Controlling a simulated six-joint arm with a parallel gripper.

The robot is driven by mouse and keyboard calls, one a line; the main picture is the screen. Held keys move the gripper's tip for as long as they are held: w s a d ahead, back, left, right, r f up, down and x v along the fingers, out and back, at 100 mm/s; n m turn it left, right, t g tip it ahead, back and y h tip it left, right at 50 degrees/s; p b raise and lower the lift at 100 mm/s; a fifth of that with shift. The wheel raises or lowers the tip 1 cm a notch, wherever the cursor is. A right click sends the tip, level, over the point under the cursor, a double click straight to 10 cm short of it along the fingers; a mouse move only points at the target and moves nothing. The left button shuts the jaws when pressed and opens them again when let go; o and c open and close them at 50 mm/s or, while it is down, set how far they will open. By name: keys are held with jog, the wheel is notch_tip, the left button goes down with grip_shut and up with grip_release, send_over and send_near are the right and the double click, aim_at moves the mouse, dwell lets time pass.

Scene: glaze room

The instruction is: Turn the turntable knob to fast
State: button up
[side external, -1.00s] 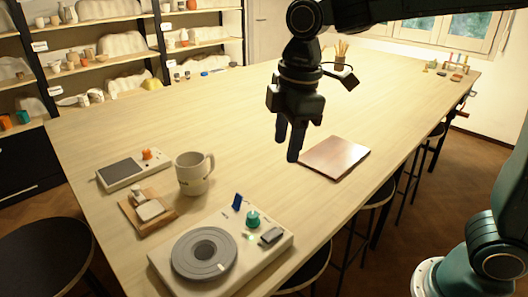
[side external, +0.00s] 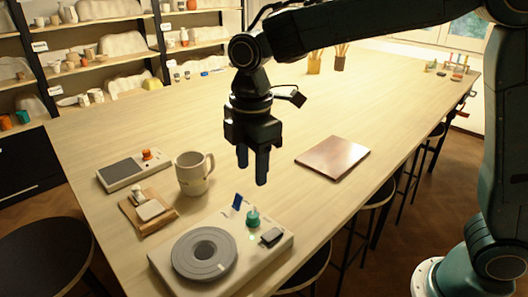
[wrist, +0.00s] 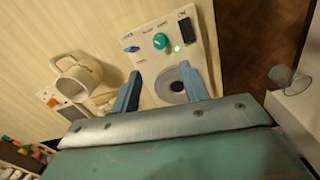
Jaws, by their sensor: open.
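The turntable box (side external: 168,265) is cream with a grey round disc (side external: 204,254) on top. Its teal-green knob (side external: 253,218) stands near the back right, between a blue lever (side external: 237,202) and a dark switch (side external: 271,237). In the wrist view the knob (wrist: 161,41) lies beyond the fingertips, with a lit green light (wrist: 177,48) beside it and small labels around it. My gripper (side external: 252,182) is open and empty, pointing down above the table, above and slightly behind the knob. Its two blue fingers (wrist: 164,82) show in the wrist view, apart and touching nothing.
A beige mug (side external: 193,178) stands left of the turntable. A small wooden board with a white piece (side external: 150,209) and a flat device with an orange knob (side external: 122,174) lie nearby. A pinkish-brown board (side external: 332,157) lies at right. The table's middle is clear.

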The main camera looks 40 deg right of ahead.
aim_at(252, 214)
jog(key=f, duration=1.2)
jog(key=shift+w, duration=0.2)
grip_shut()
